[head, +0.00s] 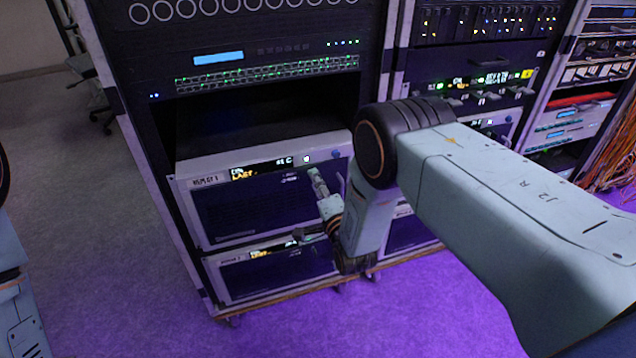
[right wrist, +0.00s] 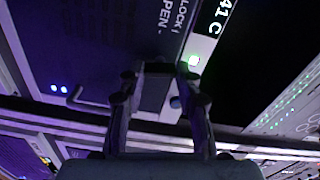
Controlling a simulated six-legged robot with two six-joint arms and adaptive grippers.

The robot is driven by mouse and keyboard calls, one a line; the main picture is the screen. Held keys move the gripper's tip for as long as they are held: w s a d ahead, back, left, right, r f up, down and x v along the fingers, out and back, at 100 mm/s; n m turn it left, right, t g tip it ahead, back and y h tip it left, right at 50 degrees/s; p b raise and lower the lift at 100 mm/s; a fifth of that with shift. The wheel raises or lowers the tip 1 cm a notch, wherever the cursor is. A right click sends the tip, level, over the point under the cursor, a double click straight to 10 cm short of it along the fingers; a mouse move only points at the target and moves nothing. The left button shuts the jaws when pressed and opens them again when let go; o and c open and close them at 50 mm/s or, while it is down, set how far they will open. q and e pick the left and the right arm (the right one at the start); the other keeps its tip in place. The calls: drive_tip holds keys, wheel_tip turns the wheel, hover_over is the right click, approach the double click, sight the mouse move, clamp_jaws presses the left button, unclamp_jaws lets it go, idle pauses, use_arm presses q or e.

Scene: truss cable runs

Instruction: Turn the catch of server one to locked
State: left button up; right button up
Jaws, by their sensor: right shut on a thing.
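Server one (head: 262,207) is the upper light-framed unit low in the left rack, with a dark front and a small lit display. My right gripper (head: 316,176) is at the right part of its front. In the right wrist view, my right gripper (right wrist: 160,75) is shut on a dark block, the catch (right wrist: 155,92), beside printed "LOCK" and "OPEN" words. The fingers hide part of the catch, and I cannot tell which word it points to. My left gripper is not in view; only a piece of my left arm shows at the left edge.
A second server (head: 275,275) sits just below server one. A blue knob (head: 336,153) is at server one's upper right. An open dark gap (head: 260,125) is above it. More racks stand to the right, with orange cables (head: 612,165).

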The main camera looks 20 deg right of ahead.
drive_tip(key=shift+a+m, duration=0.1)
drive_tip(key=shift+m, duration=1)
drive_tip(key=o, duration=1.2)
drive_tip(key=shift+c, duration=0.2)
drive_tip(key=s, duration=1.2)
drive_tip(key=shift+d, duration=0.3)
